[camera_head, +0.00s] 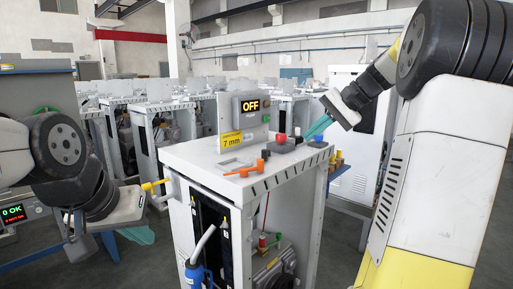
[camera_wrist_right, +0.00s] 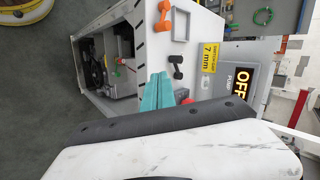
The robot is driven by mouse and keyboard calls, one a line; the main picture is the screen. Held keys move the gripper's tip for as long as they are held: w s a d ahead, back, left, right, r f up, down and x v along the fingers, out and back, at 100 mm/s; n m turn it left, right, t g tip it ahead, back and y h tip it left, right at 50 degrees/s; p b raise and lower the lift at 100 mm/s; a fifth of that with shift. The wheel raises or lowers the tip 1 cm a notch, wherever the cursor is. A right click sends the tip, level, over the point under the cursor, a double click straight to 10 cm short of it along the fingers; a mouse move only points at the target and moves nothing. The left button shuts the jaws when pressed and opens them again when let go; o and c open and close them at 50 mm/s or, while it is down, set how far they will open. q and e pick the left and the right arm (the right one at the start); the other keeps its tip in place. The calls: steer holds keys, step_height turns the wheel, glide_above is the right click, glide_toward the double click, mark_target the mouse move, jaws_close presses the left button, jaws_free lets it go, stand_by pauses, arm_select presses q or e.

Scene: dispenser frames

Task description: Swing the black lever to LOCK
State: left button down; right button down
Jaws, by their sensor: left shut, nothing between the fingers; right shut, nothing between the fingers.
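A small black lever (camera_head: 265,154) with rounded ends is on the white top of the cabinet (camera_head: 205,160), beside an orange lever (camera_head: 243,172). In the right wrist view the black lever (camera_wrist_right: 177,67) lies just beside my fingertips in the picture; I cannot tell the gap in depth. No LOCK marking is readable. My right gripper (camera_head: 320,127) is shut and empty above the top's back right part; its teal fingers also show in the right wrist view (camera_wrist_right: 158,90). My left gripper (camera_head: 140,235) is shut and empty, low to the left of the cabinet.
A dark block with a red knob (camera_head: 281,146) and a blue knob (camera_head: 319,143) stand near my right fingers. A grey tray (camera_wrist_right: 180,26) sits by the levers. A display box reading OFF (camera_head: 250,107) rises behind. A yellow handle (camera_head: 156,184) juts from the cabinet's left side.

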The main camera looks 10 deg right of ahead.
steer(key=w+d, duration=0.1)
steer(key=w, duration=0.1)
glide_toward(266, 152)
steer(key=shift+y, duration=0.3)
steer(key=f, duration=0.1)
steer(key=w+a+f, duration=0.1)
steer(key=f, duration=0.1)
steer(key=w+f, duration=0.1)
steer(key=f, duration=0.1)
steer(key=shift+w+a, duration=0.1)
steer(key=shift+a, duration=0.3)
steer(key=shift+w+a, duration=0.3)
steer(key=shift+a, duration=0.1)
steer(key=shift+s+a+m+t+h, duration=0.1)
steer(key=shift+a+m+t+h, duration=0.35)
steer(key=shift+a+m, duration=0.3)
steer(key=shift+a, duration=0.2)
steer(key=shift+d, duration=0.1)
